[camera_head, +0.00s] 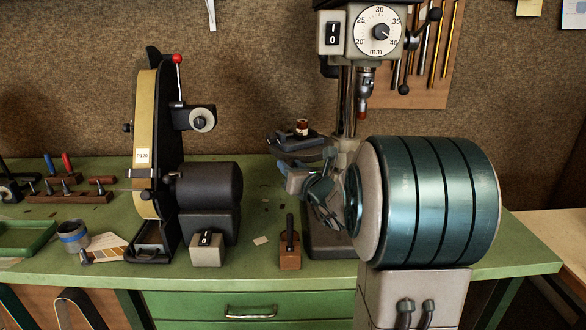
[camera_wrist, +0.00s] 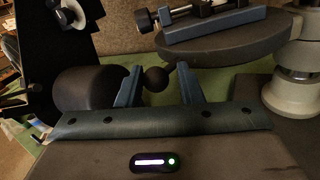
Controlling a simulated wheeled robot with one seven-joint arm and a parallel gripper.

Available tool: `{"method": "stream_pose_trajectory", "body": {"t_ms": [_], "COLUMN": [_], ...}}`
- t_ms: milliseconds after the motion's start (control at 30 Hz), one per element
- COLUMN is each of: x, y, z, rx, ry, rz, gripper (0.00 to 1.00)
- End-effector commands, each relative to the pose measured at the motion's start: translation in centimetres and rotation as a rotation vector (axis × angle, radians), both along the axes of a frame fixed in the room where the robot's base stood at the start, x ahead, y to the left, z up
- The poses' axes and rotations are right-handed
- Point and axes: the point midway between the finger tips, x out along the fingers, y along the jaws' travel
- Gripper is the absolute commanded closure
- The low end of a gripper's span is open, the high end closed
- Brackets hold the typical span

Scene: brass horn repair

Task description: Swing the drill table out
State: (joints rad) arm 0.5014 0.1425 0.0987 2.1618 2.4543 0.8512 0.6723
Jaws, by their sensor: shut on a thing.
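The drill table (camera_head: 312,149) is a dark round plate on the drill press column, in the middle of the head view and partly hidden by my arm. It also shows close up in the wrist view (camera_wrist: 225,55), with a blue-jawed vise (camera_wrist: 210,24) on it. A black ball knob (camera_wrist: 155,79) is at the table's near side. My gripper (camera_wrist: 158,78) has its two blue fingers on either side of this knob and is shut on it. In the head view my gripper (camera_head: 285,171) is just below the table, and the knob cannot be made out.
The drill press head (camera_head: 370,32) with its dial stands above. A belt sander (camera_head: 150,130) with a dark motor (camera_head: 208,187) stands to the left on the green bench (camera_head: 335,270). A small wooden block with a dark peg (camera_head: 290,258) stands at the bench front.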

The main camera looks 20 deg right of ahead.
Motion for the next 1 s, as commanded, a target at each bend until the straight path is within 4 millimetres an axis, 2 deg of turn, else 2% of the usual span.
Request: {"method": "stream_pose_trajectory", "body": {"t_ms": [100,133,167,667,833,1000], "x": [0.2,0.2,0.2,-0.2,-2.2,-5.8], "y": [0.5,0.5,0.5,0.1,-0.3,-0.6], "z": [0.2,0.2,0.2,0.1,0.1,0.0], "rx": [-0.001,-0.001,-0.001,-0.001,-0.002,-0.002], "ry": [-0.005,-0.005,-0.005,-0.004,-0.004,-0.005], "rz": [0.011,0.011,0.011,0.003,-0.001,-0.002], "gripper": [1.00,0.64,0.56,0.56,0.56,0.56]}}
